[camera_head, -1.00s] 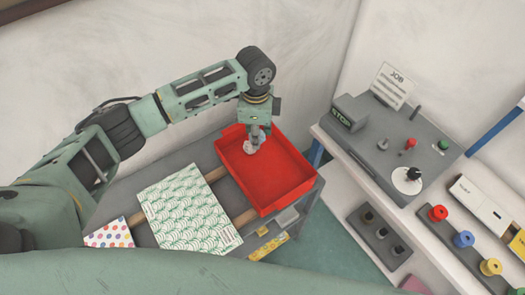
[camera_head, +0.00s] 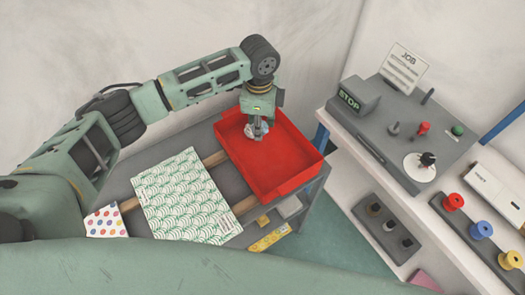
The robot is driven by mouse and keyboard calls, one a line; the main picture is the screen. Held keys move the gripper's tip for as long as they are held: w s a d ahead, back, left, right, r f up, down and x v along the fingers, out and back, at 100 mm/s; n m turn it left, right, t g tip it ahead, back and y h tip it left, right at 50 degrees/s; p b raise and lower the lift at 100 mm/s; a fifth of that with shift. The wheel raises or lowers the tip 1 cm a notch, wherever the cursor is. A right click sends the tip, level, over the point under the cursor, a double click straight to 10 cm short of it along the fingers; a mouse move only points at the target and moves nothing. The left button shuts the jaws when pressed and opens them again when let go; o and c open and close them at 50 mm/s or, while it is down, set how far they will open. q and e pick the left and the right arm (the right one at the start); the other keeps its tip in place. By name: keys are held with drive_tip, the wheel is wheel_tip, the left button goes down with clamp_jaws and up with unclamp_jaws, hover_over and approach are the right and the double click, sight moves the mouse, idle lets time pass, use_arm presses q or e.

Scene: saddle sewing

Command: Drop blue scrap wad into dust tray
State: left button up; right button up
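The red dust tray (camera_head: 283,189) lies on the grey bench with its inside largely bare. My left gripper (camera_head: 258,130) points down over the tray's back left part. A small crumpled pale blue-white wad (camera_head: 255,134) shows at its fingertips, partly hidden by the fingers. The gripper looks shut on the wad, above the tray's floor; the exact height is hard to tell. My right gripper is not in view.
A green-and-white patterned sheet (camera_head: 187,197) and a dotted cloth (camera_head: 106,222) lie left of the tray. At right stands a grey console with a STOP box (camera_head: 354,97) and coloured thread spools (camera_head: 481,229) on a shelf.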

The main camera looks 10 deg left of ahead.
use_arm(q)
drive_tip(key=o, duration=0.8)
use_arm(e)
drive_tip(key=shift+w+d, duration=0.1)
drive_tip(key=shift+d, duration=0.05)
use_arm(q)
wheel_tip(320, 180, up, 12)
drive_tip(key=shift+r, duration=0.1)
idle(0.5)
